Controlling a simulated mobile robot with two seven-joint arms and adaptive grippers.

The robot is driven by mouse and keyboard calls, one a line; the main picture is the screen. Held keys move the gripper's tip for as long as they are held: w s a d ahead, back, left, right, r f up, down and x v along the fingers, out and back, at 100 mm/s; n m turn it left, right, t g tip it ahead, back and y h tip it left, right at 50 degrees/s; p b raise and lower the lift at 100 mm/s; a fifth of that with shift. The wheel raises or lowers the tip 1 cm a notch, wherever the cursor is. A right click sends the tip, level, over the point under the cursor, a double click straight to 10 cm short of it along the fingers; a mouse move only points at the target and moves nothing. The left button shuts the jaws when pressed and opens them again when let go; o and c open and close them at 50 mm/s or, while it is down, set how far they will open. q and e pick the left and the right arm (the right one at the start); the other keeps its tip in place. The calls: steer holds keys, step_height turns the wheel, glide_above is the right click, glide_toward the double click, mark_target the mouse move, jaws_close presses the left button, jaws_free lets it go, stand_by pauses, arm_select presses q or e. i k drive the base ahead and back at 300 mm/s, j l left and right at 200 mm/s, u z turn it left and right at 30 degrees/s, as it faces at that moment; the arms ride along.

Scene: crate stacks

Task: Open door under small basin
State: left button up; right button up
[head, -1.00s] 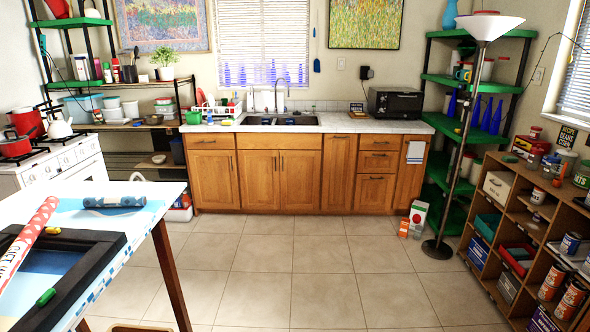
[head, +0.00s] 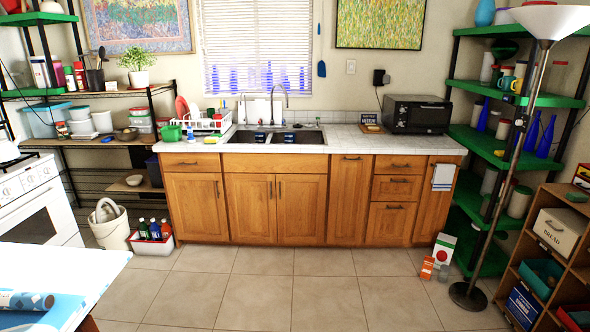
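The small basin is a dark double sink (head: 276,137) set in the white tiled counter under the window, with a curved faucet (head: 286,95) behind it. Below it is a wooden cabinet with a left door (head: 250,208) and a right door (head: 302,210). Both doors are closed, with handles near their shared middle edge. Neither of my grippers shows in the head view.
Tiled floor (head: 250,290) lies clear before the cabinets. A white table (head: 60,275) stands at the lower left. A floor lamp (head: 505,190), a carton (head: 443,248) and a wooden shelf (head: 560,235) stand at the right. A white bin (head: 108,225) stands left.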

mark_target(252, 197)
steer(key=i, duration=1.95)
steer(key=i+l, duration=0.1)
steer(key=i, duration=1.85)
steer(key=j+u, duration=0.05)
steer(key=j, duration=0.05)
